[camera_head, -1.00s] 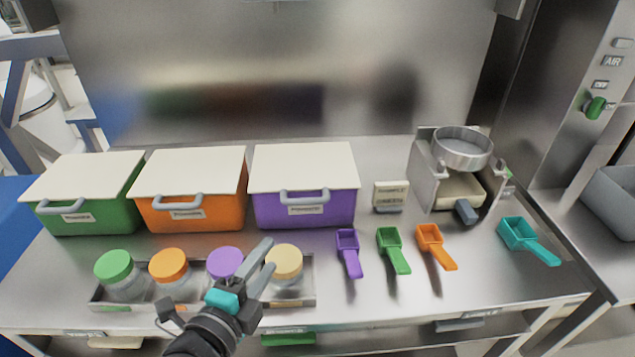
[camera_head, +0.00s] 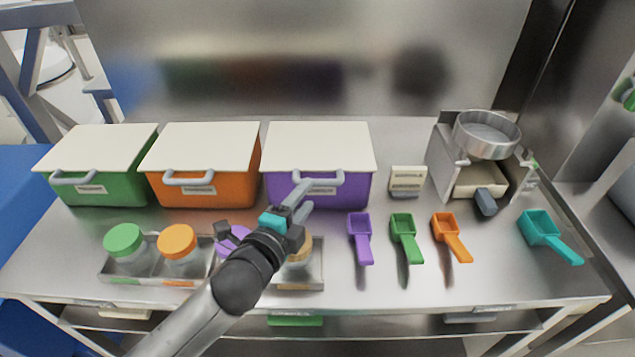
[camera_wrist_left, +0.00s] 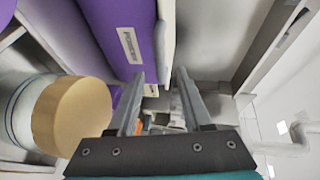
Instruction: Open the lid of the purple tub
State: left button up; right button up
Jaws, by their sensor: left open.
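The purple tub (camera_head: 350,191) stands at the back of the bench with its flat cream lid (camera_head: 318,146) closed. A grey handle (camera_head: 325,181) runs along the front edge of the lid. My left gripper (camera_head: 307,198) is open and empty in front of the tub, its fingertips near the handle; I cannot tell whether they touch it. In the left wrist view, the tub's purple wall (camera_wrist_left: 112,35) and label are at upper left, and the open fingers (camera_wrist_left: 160,84) point past the lid edge. My right gripper is not in view.
Orange (camera_head: 220,191) and green (camera_head: 110,192) tubs stand to the left. A metal tray (camera_head: 105,272) of lidded jars lies in front, partly under my left arm. Several scoops, including a purple one (camera_head: 360,238), and a scale-like device with a metal pan (camera_head: 487,136) are to the right.

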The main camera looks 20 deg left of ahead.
aim_at(315, 186)
pick_arm(q)
jog(key=shift+b+x, duration=0.4)
jog(key=shift+x, duration=2.85)
jog(key=shift+c, duration=0.2)
grip_shut()
